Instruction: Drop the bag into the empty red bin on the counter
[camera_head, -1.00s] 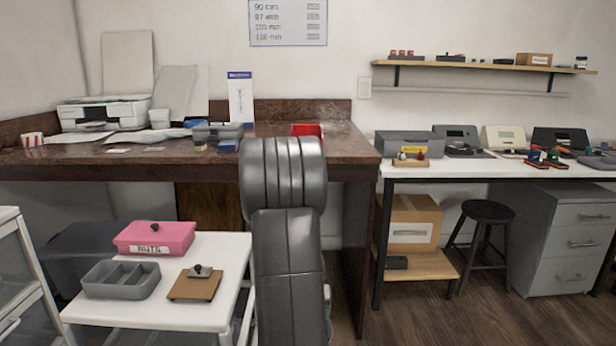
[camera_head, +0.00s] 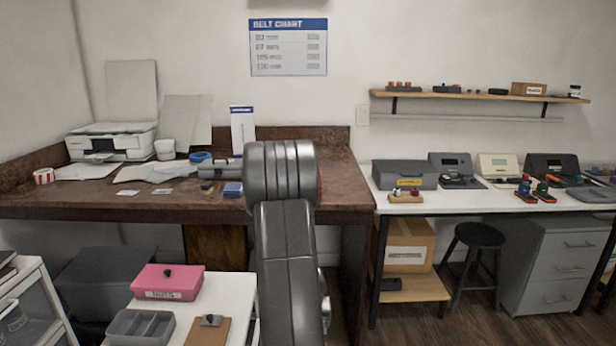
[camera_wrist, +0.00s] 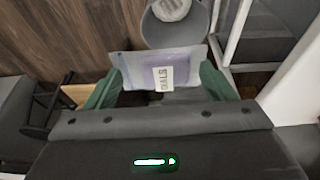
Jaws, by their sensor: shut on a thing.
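A clear bag (camera_wrist: 150,71) with a white label hangs between the green fingers of my gripper (camera_wrist: 162,80) in the wrist view. The gripper is shut on the bag. In the head view my arm hides the gripper and the bag. Only a thin red sliver of the red bin (camera_head: 321,184) shows at the right edge of my arm, on the brown counter (camera_head: 345,185). The rest of the bin, its inside included, is hidden.
On the counter's left stand a printer (camera_head: 112,142), a grey toolbox (camera_head: 218,168) and a blue box (camera_head: 233,189). A white cart (camera_head: 232,292) with a pink box (camera_head: 168,282) stands in front. A grey round container (camera_wrist: 176,30) lies beyond the bag in the wrist view.

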